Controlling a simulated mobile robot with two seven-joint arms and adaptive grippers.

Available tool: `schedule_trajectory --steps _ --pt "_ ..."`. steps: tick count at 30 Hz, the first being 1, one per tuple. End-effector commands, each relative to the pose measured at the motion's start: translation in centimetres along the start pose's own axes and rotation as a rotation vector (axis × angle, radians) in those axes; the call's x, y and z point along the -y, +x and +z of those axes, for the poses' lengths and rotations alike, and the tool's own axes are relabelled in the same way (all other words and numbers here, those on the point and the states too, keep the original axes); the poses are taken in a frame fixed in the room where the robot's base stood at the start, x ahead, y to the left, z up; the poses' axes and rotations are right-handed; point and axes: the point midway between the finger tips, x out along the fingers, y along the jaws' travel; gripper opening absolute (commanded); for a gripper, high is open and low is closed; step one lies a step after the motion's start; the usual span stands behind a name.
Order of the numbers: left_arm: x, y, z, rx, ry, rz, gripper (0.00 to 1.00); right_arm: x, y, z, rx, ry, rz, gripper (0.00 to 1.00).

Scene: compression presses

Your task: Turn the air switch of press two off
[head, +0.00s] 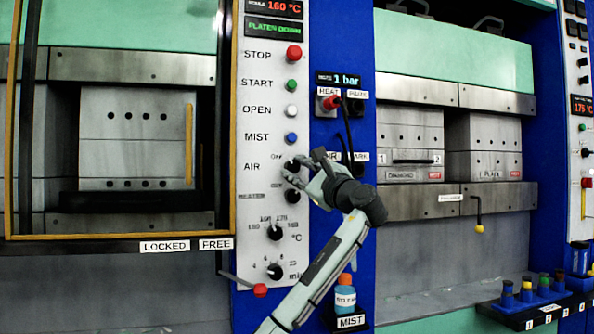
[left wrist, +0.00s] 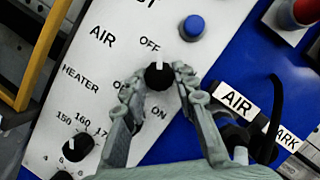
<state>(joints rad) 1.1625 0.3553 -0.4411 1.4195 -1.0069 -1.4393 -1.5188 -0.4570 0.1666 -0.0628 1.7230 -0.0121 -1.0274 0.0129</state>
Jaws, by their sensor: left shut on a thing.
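The air switch is a black round knob (head: 291,164) beside the AIR label on the white control panel (head: 257,218). It also shows in the left wrist view (left wrist: 157,79), where its white pointer points up toward the OFF mark, with ON below it. My left gripper (head: 289,171) is shut on this knob, reaching in from the lower right. In the left wrist view its two grey fingers (left wrist: 158,86) lie on either side of the knob. My right gripper is not in view. No press number is readable on this panel.
A blue MIST button (head: 291,138) sits just above the knob, and a heater knob (head: 291,196) just below. Cables and plugs (head: 355,105) hang on the blue post at right. A red-ended lever (head: 260,290) sticks out below the panel. A MIST bottle (head: 345,295) stands near my arm.

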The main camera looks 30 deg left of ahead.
Motion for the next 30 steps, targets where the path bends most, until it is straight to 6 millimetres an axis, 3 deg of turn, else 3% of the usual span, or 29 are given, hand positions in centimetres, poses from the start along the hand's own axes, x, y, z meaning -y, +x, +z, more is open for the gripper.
schedule_trajectory --steps 13,14,18,30 --pt "-0.05 -0.02 -0.03 -0.001 -0.010 0.005 0.00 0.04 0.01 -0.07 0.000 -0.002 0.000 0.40" --pt "-0.05 -0.02 -0.03 -0.001 -0.010 0.005 0.32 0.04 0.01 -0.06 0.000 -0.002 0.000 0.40" --pt "-0.03 -0.02 -0.02 -0.001 -0.009 0.005 0.49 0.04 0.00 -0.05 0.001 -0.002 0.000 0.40" --pt "0.03 -0.84 -0.09 -0.002 -0.009 0.002 0.49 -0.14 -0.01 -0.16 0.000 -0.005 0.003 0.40"
